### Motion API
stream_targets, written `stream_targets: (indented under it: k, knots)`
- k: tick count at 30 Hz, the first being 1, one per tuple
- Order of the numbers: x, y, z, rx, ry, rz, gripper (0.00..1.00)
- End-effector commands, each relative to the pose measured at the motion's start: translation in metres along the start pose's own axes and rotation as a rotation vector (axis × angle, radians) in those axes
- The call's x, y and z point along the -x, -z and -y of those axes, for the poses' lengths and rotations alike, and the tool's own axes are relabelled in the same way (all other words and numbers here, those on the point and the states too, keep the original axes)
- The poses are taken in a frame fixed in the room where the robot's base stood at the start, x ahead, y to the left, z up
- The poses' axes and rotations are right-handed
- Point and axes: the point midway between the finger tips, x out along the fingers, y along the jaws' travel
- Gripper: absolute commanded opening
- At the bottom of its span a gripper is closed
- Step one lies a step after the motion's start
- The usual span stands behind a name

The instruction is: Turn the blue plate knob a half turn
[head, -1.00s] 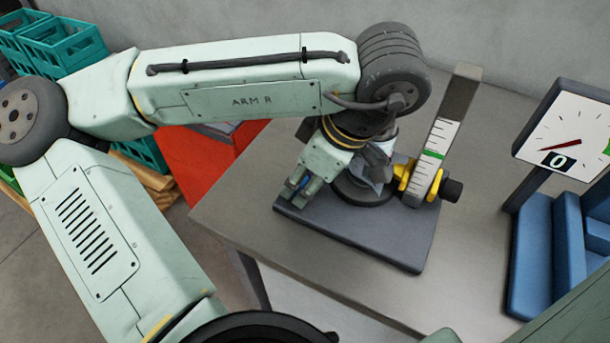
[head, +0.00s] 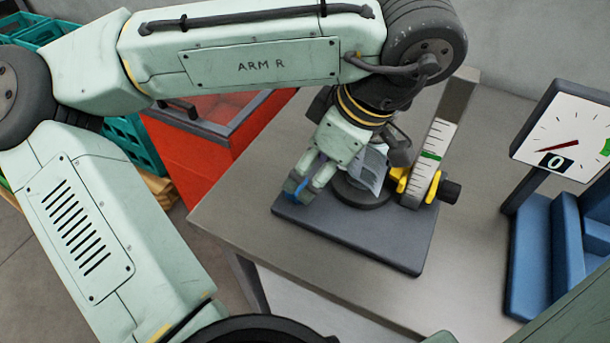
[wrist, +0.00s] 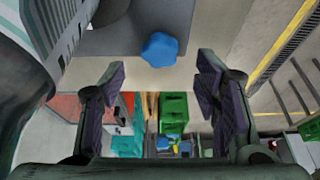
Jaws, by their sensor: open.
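The blue knob (wrist: 160,49) shows in the wrist view as a lobed blue shape by the edge of the dark base plate (wrist: 112,38). It lies just beyond my gripper (wrist: 162,70), roughly midway between the two dark-padded fingers. The fingers are apart, with nothing between their pads. In the head view the blue knob (head: 292,187) peeks out at the left end of the base plate (head: 370,238), partly hidden by my gripper (head: 308,180). From these views I cannot tell whether a finger touches it.
A scale post (head: 436,140) with yellow brackets and a black knob (head: 450,192) stands close right of my wrist. A dial gauge (head: 572,135) and blue bins (head: 535,250) are further right. A red cabinet (head: 215,150) stands left of the table (head: 230,215).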

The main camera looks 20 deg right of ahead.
Motion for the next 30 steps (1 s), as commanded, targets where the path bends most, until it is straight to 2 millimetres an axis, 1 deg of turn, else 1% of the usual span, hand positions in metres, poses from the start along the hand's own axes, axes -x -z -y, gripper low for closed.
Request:
stream_targets:
  k: [1,6,9,12,16,30]
  knots:
    - [0.012,0.000,-0.001,0.001,-0.004,-0.004,0.57]
    - [0.046,-0.001,0.000,0.001,-0.003,-0.002,0.57]
    - [0.059,0.000,0.000,0.001,-0.001,-0.002,0.57]
    - [0.068,0.000,0.000,0.001,-0.001,-0.001,0.57]
    - [0.072,-0.001,0.000,-0.001,0.000,0.001,0.57]
    - [0.072,0.000,0.000,-0.001,0.000,0.001,0.57]
